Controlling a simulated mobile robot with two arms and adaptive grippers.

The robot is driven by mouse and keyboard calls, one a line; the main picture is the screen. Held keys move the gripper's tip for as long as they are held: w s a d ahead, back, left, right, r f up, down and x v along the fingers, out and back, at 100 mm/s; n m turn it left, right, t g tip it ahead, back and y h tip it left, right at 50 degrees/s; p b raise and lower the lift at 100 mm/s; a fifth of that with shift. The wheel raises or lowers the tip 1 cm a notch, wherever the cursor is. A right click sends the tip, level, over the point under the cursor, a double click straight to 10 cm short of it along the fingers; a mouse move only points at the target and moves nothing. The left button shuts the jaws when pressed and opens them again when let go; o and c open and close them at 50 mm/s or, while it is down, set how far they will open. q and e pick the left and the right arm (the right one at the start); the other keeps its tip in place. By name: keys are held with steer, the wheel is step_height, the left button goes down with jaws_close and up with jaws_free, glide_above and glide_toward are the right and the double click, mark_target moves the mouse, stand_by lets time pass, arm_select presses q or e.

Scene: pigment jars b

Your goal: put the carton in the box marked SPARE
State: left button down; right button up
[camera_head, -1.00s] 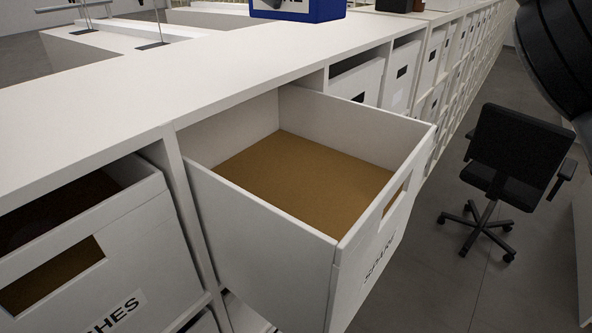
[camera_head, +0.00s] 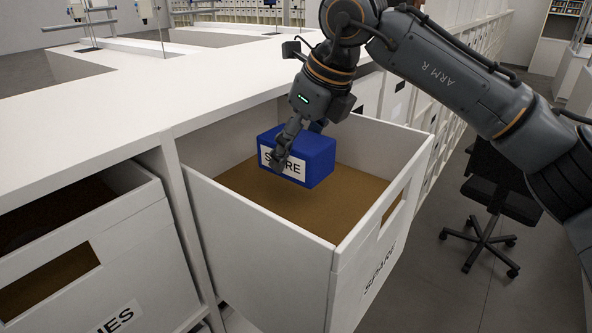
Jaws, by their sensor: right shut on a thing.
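The carton (camera_head: 318,158) is blue with a white label whose lettering is partly covered by a finger. My right gripper (camera_head: 296,150) is shut on the carton and holds it over the open box marked SPARE (camera_head: 262,222). The carton's lower part is below the level of the box's back rim in the picture; I cannot tell how high it hangs above the brown floor. The box is white, pulled out of the shelving, and otherwise empty where its floor shows. My left gripper is not in view.
The white counter top (camera_head: 150,95) runs behind both boxes. A black office chair (camera_head: 490,200) stands on the grey floor at the right.

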steer(key=shift+w+f, duration=0.1)
steer(key=shift+f, duration=0.6)
step_height(320, 180, down, 4)
steer(key=shift+r+p, duration=0.1)
steer(key=shift+p, duration=0.8)
steer(key=shift+f, duration=0.2)
steer(key=shift+f+b, duration=0.15)
steer(key=shift+b, duration=0.15)
steer(key=o, duration=1.2)
